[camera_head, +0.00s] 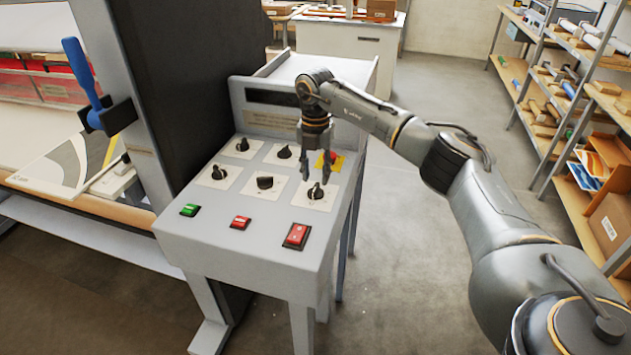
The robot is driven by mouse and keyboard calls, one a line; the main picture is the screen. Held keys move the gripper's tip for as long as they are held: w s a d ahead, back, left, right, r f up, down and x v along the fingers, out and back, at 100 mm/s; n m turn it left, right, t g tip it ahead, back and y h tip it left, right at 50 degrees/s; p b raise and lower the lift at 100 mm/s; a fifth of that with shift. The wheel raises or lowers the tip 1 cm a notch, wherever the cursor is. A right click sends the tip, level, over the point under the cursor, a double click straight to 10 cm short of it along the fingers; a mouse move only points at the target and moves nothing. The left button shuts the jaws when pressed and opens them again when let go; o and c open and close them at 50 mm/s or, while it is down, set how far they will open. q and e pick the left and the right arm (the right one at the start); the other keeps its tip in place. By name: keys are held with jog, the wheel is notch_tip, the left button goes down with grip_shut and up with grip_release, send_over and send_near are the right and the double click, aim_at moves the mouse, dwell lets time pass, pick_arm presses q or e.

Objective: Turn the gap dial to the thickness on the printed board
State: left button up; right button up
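The control panel (250,219) of the laminator has several black dials on white plates. My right gripper (315,179) points down just above the lower right dial (315,192). Its two fingers are apart with a gap between them, and I cannot tell whether they touch this knob. Other dials sit at the upper left (242,145), upper middle (284,153), left (218,173) and centre (264,183). Which one is the gap dial cannot be read. A board with a grey curved print (62,165) lies on the laminator bed at left; no thickness is legible. My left gripper is not in view.
A red emergency button (331,156) on yellow is close beside my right gripper. A green button (190,210), a small red switch (240,222) and a larger red switch (296,236) line the panel front. A blue-handled lever (82,72) stands at left. Shelves (560,120) stand at right.

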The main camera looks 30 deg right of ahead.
aim_at(316, 187)
notch_tip(316, 187, up, 8)
jog(key=shift+r, duration=0.25)
jog(key=shift+s+f, duration=0.1)
dwell(0.4)
